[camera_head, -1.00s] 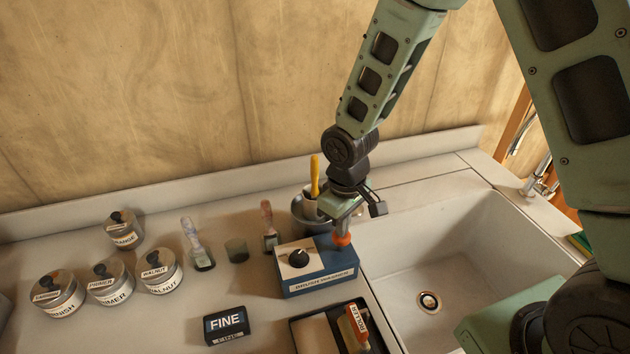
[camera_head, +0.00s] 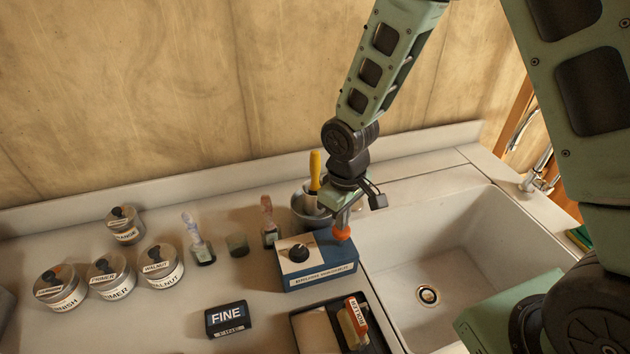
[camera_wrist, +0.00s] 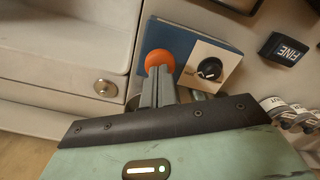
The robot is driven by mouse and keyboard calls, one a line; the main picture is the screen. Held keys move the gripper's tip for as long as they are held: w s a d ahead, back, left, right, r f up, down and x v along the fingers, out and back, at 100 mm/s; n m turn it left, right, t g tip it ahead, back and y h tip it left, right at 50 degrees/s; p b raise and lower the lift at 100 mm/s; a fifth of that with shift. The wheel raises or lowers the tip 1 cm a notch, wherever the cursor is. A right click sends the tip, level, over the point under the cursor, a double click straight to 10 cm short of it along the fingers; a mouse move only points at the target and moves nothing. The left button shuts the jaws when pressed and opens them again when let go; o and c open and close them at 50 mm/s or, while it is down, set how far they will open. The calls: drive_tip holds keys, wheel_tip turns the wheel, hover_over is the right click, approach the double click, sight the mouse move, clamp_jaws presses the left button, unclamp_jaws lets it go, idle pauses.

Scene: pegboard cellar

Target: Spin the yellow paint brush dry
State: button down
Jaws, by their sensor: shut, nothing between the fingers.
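The yellow paint brush (camera_head: 315,172) stands handle up in a round grey metal pot (camera_head: 299,211) behind a blue box; its bristles are hidden. The blue box (camera_head: 325,271) has a white panel with a black dial (camera_head: 298,253), a front label too blurred to read, and an orange button (camera_head: 342,234) on top. In the wrist view the button (camera_wrist: 160,60) and dial (camera_wrist: 210,69) show clearly. My gripper (camera_head: 343,225) is shut and empty, pointing down with its tips at the orange button. In the wrist view its fingertips (camera_wrist: 159,72) overlap the button's edge; contact is hard to judge.
Two other brushes (camera_head: 199,245) (camera_head: 269,228) and a small dark cup (camera_head: 237,246) stand left of the box. Several lidded tins (camera_head: 112,280) are further left. A FINE block (camera_head: 227,318) and a roller tray (camera_head: 302,338) lie in front. A sink (camera_head: 400,250) is at right.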

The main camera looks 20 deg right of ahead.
drive_tip(key=shift+r, duration=0.1)
wheel_tip(320, 180, up, 6)
drive_tip(key=p, duration=0.5)
idle(0.4)
drive_tip(key=shift+s+a+b, duration=0.25)
drive_tip(key=shift+a+b, duration=0.05)
drive_tip(key=shift+b, duration=0.15)
drive_tip(key=s+a+r+n+b, duration=0.1)
drive_tip(key=s+a+b, duration=0.1)
drive_tip(key=s+b, duration=0.3)
drive_tip(key=s+a+r+b, duration=0.2)
drive_tip(key=s+b, duration=0.4)
drive_tip(key=s, duration=0.8)
drive_tip(key=shift+s+a+n+y, duration=0.3)
drive_tip(key=shift+a+n, duration=0.1)
drive_tip(key=shift+a, duration=0.45)
drive_tip(key=shift+r, duration=0.1)
idle(1.5)
